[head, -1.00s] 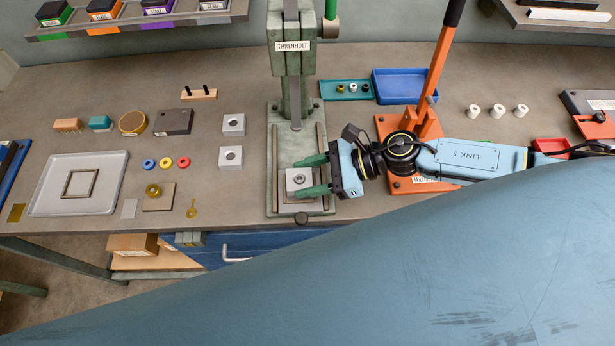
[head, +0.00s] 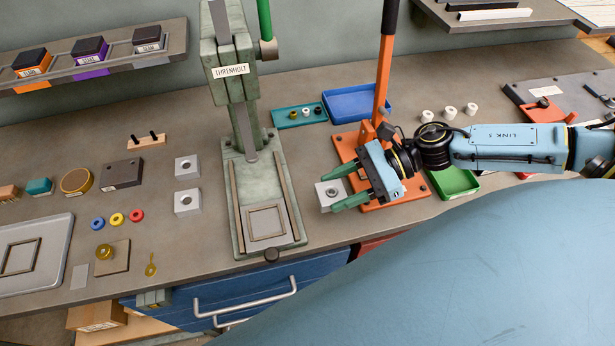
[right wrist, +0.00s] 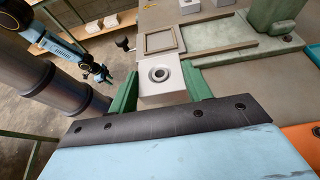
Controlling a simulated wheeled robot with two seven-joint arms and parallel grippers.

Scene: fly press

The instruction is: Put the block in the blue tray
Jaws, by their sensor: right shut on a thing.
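The block (head: 332,194) is light grey with a round bushing in its top. My right gripper (head: 346,190) is shut on it, with green fingers on two opposite sides. The block is beside the fly press, on its right, and seems held above the table. In the right wrist view the block (right wrist: 161,77) sits between both fingers. The blue tray (head: 352,104) is at the back of the table, behind the gripper, and looks empty. My left gripper does not show in the head view; blue and black arm parts show at the upper left of the right wrist view.
The orange lever press (head: 397,186) stands close to my gripper, its tall handle rising in front of the blue tray. The fly press (head: 236,160) stands left, its bed frame empty. A teal tray (head: 292,118) with small rings and a green tray (head: 452,184) are nearby.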

